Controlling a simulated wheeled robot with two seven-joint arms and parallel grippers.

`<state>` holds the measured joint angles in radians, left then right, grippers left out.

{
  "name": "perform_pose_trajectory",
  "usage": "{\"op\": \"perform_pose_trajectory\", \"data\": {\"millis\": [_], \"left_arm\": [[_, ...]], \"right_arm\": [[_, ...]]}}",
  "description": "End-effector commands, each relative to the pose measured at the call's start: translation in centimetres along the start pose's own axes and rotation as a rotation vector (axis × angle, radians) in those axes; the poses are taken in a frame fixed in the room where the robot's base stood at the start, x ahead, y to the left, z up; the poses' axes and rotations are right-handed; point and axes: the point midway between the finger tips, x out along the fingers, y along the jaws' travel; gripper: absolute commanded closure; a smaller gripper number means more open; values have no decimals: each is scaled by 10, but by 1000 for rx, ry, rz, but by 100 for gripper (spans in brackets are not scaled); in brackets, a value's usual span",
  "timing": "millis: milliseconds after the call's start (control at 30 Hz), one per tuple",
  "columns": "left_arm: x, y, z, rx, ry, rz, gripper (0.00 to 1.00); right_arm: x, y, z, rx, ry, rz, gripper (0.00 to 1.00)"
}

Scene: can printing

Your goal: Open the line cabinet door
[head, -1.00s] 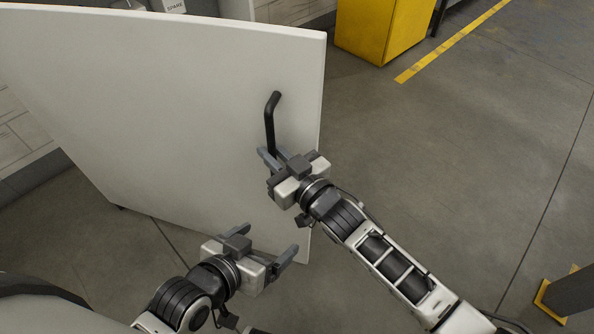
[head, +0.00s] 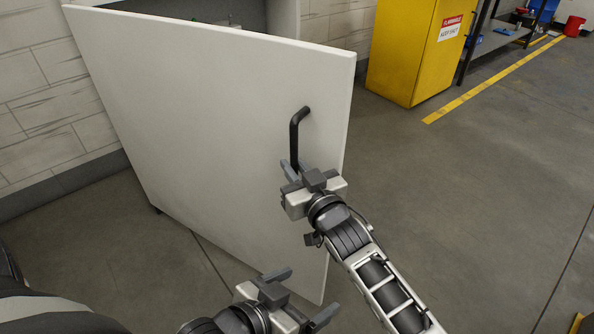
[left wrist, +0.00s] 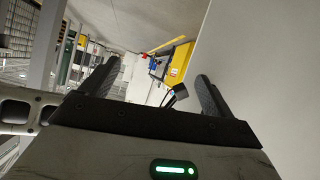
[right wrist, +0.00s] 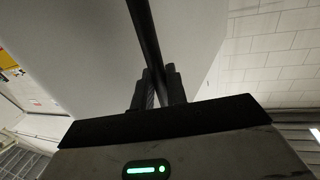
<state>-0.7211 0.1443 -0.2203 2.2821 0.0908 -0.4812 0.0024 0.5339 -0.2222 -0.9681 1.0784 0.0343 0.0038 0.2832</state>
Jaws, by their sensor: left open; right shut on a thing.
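The white line cabinet door (head: 220,120) stands swung out from the cabinet, its free edge to the right in the head view. A black bar handle (head: 295,130) is fixed near that edge. My right gripper (head: 293,172) is shut on the lower part of the handle; the right wrist view shows the black bar (right wrist: 145,35) running down between the fingers (right wrist: 158,88). My left gripper (head: 306,292) is open and empty, low in front of the door's bottom corner. In the left wrist view its fingers (left wrist: 158,85) are apart with the pale door (left wrist: 260,80) to their right.
A yellow cabinet (head: 410,50) with a red-and-white label stands behind the door, beside a dark shelf rack (head: 505,40). A yellow floor line (head: 490,80) runs past them. Grey floor (head: 480,200) to the right is clear. A block wall (head: 45,120) is at left.

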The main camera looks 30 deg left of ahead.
Motion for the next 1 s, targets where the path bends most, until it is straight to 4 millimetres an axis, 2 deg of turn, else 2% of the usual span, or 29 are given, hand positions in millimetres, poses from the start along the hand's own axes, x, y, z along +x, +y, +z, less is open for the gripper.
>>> {"op": "perform_pose_trajectory", "data": {"millis": [167, 200, 267, 533, 667, 767, 1000], "left_arm": [[0, 0, 0, 0, 0, 1, 12], [0, 0, 0, 0, 0, 1, 12], [0, 0, 0, 0, 0, 1, 12], [0, 0, 2, 0, -5, 1, 12], [-1, 0, 2, 0, -10, 1, 12], [-2, 1, 0, -2, -15, 1, 12], [-6, 1, -7, -6, -21, 0, 12]], "right_arm": [[1, -3, -3, -1, 5, -5, 100], [1, -3, -3, -1, 6, -5, 80], [1, -3, -3, 0, 6, -5, 67], [0, -1, -1, 1, 3, -2, 67], [-7, -1, -1, 2, 1, -1, 67], [-21, 0, -2, 2, 1, -1, 67], [-78, -1, -2, 2, 1, -2, 67]]}}
